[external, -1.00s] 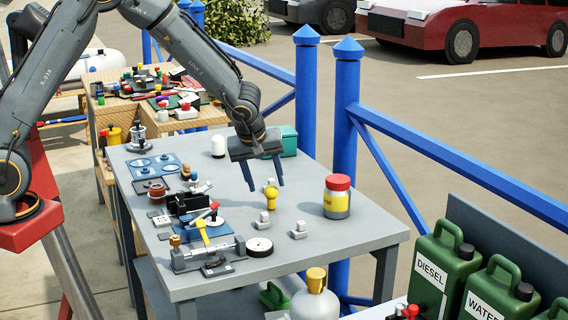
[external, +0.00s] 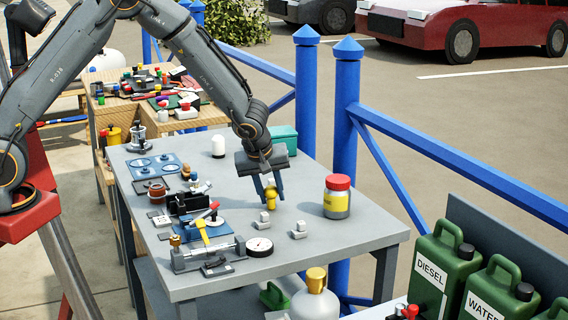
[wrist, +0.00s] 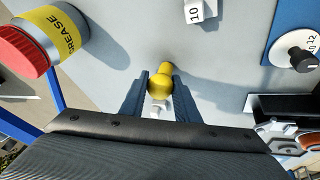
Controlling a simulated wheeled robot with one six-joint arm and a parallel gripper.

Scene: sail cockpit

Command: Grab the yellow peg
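The yellow peg (external: 270,205) stands upright on the grey table, with its top partly hidden by my fingers in the external view. My gripper (external: 270,189) points down at it, with the blue fingers low around its upper part. In the wrist view the peg (wrist: 160,84) sits between the two fingertips (wrist: 160,77), one on each side. The fingers are apart. Any contact with the peg is too small to tell.
A grease jar (external: 337,197) with a red lid stands to the right of the peg. Two small light blocks, one here (external: 263,221) and one here (external: 299,231), stand in front.

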